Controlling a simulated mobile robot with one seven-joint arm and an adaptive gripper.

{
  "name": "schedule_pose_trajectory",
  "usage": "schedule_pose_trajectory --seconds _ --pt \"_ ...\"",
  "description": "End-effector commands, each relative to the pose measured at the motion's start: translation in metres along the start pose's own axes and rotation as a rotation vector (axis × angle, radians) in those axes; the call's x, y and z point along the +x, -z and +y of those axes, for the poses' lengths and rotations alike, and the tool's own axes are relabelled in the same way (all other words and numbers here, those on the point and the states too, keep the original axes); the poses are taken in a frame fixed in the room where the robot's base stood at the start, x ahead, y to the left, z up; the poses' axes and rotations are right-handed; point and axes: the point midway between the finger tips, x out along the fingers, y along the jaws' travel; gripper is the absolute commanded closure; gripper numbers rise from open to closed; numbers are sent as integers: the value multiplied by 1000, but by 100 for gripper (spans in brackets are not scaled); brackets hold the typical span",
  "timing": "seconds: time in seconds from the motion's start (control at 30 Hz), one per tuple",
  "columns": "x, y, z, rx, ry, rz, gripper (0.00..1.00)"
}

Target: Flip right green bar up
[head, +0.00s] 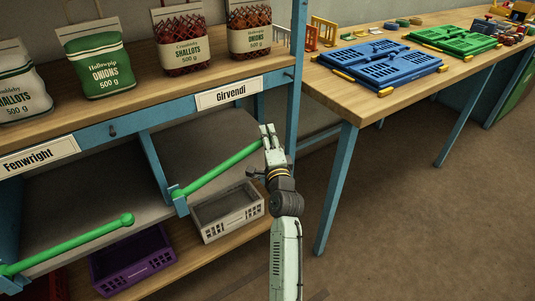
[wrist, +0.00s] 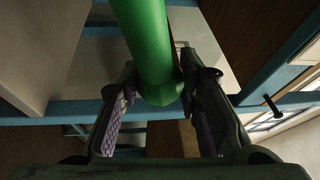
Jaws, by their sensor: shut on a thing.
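The right green bar (head: 218,169) slopes up to the right from a blue bracket on the shelf's middle post, with its outer end raised. My gripper (head: 270,140) is at that raised outer end and shut on it. In the wrist view the bar (wrist: 148,45) comes down from the top, and its rounded end sits between the two fingers of my gripper (wrist: 163,108). The left green bar (head: 75,243) lies lower, rising slightly to the right, with a knob at its free end.
Sacks of onions (head: 95,63) and shallots (head: 179,40) stand on the wooden top shelf. A grey crate (head: 228,212) and a purple crate (head: 132,262) sit on the low shelf. A table (head: 345,100) with blue and green folded crates is at right.

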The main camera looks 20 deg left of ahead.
Motion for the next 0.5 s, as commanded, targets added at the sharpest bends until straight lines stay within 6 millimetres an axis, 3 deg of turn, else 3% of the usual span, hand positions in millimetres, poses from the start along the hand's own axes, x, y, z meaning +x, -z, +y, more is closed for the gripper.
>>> schedule_pose_trajectory --seconds 0.03,0.2,0.5 --pt "1 -3 -15 -35 19 -6 100" --pt "0 -16 -55 -157 69 -21 100" --pt "-3 -36 -99 -304 129 -39 100"
